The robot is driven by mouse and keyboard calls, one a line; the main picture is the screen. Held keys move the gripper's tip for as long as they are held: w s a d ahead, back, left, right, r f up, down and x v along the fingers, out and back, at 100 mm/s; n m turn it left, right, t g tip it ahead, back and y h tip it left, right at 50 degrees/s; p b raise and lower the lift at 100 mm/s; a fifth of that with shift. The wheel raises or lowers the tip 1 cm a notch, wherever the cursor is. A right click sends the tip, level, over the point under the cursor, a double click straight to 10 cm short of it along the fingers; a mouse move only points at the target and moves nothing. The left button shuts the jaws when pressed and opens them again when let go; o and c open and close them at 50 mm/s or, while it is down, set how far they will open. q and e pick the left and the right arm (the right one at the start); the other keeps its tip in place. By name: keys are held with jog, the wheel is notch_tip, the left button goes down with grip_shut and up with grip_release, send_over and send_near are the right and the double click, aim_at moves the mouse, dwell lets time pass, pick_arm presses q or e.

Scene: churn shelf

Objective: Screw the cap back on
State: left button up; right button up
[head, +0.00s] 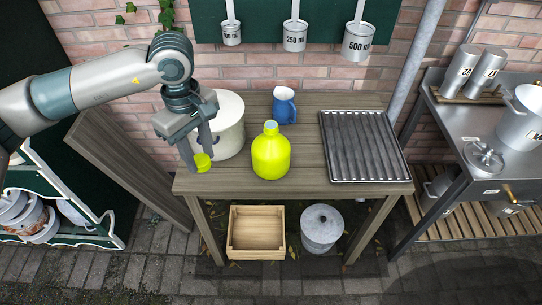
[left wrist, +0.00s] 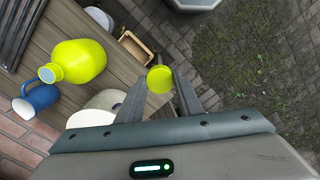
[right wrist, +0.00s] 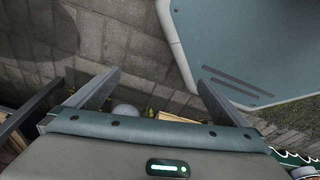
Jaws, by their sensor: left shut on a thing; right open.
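A yellow-green bottle (head: 271,155) stands upright on the wooden table, its pale blue-white mouth open at the top. It also shows in the left wrist view (left wrist: 82,62). My left gripper (head: 200,158) is shut on a yellow-green cap (head: 203,162), which it holds to the left of the bottle, near the table's left edge. The cap sits between the fingertips in the left wrist view (left wrist: 160,79). My right gripper (right wrist: 157,92) is open and empty, away from the table, and shows only in the right wrist view.
A white pot (head: 222,128) stands behind the left gripper. A blue jug (head: 284,106) is behind the bottle, and a ribbed dark tray (head: 362,147) lies to the right.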

jog(key=w+a+r+t+b, duration=0.25)
jog(key=w+r, duration=0.35)
jog(key=w, duration=0.5)
jog(key=t+y+b, duration=0.4)
jog(key=t+b, duration=0.4)
jog(key=t, duration=0.5)
send_near(272, 155)
notch_tip(272, 155, down, 4)
jog(key=w, duration=0.2)
pick_arm(q)
jog(key=w+d+r+m, duration=0.1)
jog(key=w+d+m, duration=0.7)
jog(key=m, duration=0.8)
jog(key=w+d+r+m, duration=0.2)
jog(key=w+d+m, duration=0.6)
jog(key=m, duration=0.9)
jog(key=shift+w, duration=0.5)
pick_arm(e)
jog(key=shift+s+f, duration=0.15)
jog(key=shift+f, duration=0.05)
pick_arm(q)
jog(key=shift+r, duration=0.1)
pick_arm(e)
jog(key=x, duration=1.2)
jog(key=shift+d+f, duration=0.2)
jog(key=shift+f, duration=0.05)
